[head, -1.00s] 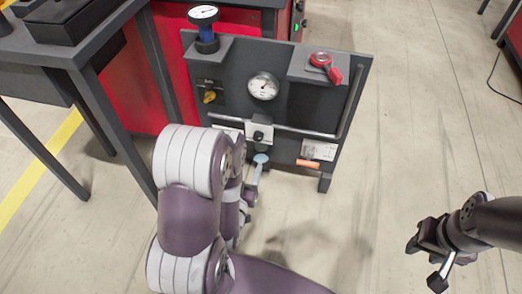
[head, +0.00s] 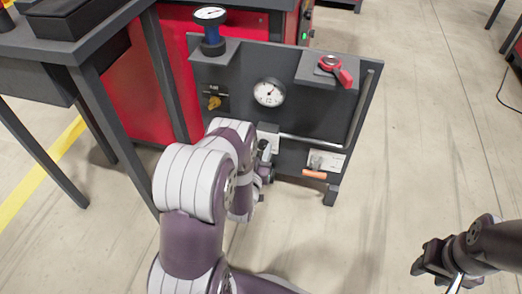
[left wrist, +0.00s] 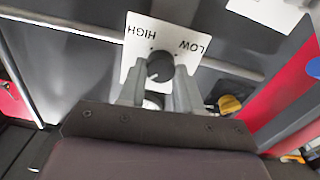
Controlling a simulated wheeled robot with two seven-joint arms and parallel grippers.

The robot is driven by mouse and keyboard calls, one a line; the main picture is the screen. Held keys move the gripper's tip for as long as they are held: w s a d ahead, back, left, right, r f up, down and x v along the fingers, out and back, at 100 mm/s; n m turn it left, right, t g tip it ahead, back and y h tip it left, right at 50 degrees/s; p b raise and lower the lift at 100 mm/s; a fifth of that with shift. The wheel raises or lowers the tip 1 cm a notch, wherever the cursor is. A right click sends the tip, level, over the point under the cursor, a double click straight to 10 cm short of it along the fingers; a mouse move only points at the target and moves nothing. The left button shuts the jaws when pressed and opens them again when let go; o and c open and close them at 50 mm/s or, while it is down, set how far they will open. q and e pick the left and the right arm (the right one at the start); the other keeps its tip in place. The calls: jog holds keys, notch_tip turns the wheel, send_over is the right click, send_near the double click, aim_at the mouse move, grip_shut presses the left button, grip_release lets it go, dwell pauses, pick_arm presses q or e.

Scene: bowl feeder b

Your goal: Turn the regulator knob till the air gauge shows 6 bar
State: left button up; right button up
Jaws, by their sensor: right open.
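A second round dial (head: 269,92) is in the middle of the panel. I cannot read either needle. My left gripper (head: 264,160) is in front of the panel below that dial. In the left wrist view, its open fingers (left wrist: 160,92) stand either side of a dark round knob (left wrist: 160,67) on a white HIGH/LOW plate (left wrist: 134,50). I cannot tell whether they touch it. My right gripper (head: 436,268) is open and empty, low at the right.
A yellow valve handle (head: 214,103) is at the panel's left, a red lever (head: 336,70) at its upper right and an orange handle (head: 314,174) below. A metal rail (head: 358,110) runs along the panel. A dark table (head: 70,50) is at left.

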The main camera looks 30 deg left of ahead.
pick_arm(q)
jog(key=shift+r+n+p, duration=0.2)
jog(key=shift+n+p, duration=0.2)
jog(key=shift+n, duration=0.7)
jog(key=shift+f+n, duration=0.2)
jog(key=shift+n, duration=0.2)
jog(key=o, duration=1.1)
jog(key=shift+c, duration=0.2)
